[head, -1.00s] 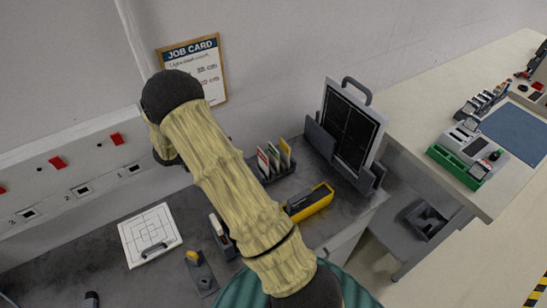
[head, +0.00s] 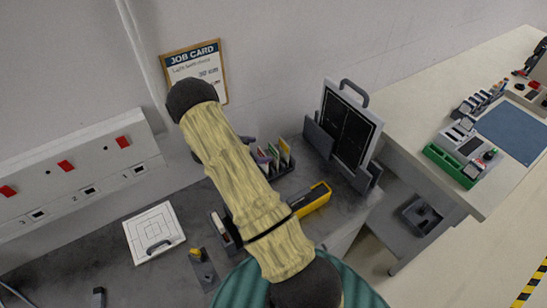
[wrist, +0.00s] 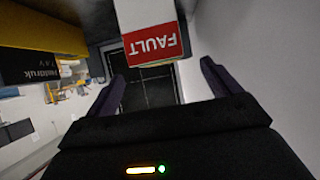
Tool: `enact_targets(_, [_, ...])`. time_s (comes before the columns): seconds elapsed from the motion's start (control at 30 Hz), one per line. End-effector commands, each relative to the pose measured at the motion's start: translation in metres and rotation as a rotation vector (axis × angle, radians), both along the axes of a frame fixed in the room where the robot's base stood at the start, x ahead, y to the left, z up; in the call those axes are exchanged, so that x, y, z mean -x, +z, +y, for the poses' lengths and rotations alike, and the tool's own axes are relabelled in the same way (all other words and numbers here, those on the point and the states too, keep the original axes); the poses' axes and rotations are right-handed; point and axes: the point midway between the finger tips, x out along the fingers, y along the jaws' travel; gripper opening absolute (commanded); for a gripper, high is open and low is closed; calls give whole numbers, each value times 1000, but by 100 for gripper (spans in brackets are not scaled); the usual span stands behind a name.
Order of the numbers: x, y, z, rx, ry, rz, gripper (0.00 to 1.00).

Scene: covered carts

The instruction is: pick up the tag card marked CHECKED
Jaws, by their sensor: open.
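Several upright tag cards stand in a small dark rack (head: 287,170) on the bench in the head view. A green-topped card (head: 274,153) and a yellow-topped card (head: 285,150) show there; their words are too small to read. In the wrist view a red card marked FAULT (wrist: 152,46) appears upside down, ahead of and between the fingers. I cannot read CHECKED on any card. My gripper (wrist: 163,85) is open, with its two dark fingers apart and nothing gripped. In the head view its tip is mostly hidden behind my arm, close to the rack's left side.
A black-and-yellow box (head: 312,200) lies in front of the rack. A dark panel with a handle (head: 347,125) stands in a holder to the right. A white gridded board (head: 154,230) lies at left. A job card (head: 196,68) hangs on the wall.

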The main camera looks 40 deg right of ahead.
Motion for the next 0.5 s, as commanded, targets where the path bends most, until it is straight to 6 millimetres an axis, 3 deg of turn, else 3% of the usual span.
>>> enact_targets(0.27, [5,-3,-27,2,-3,3,89])
enact_targets(0.5, [5,-18,-47,1,0,0,89])
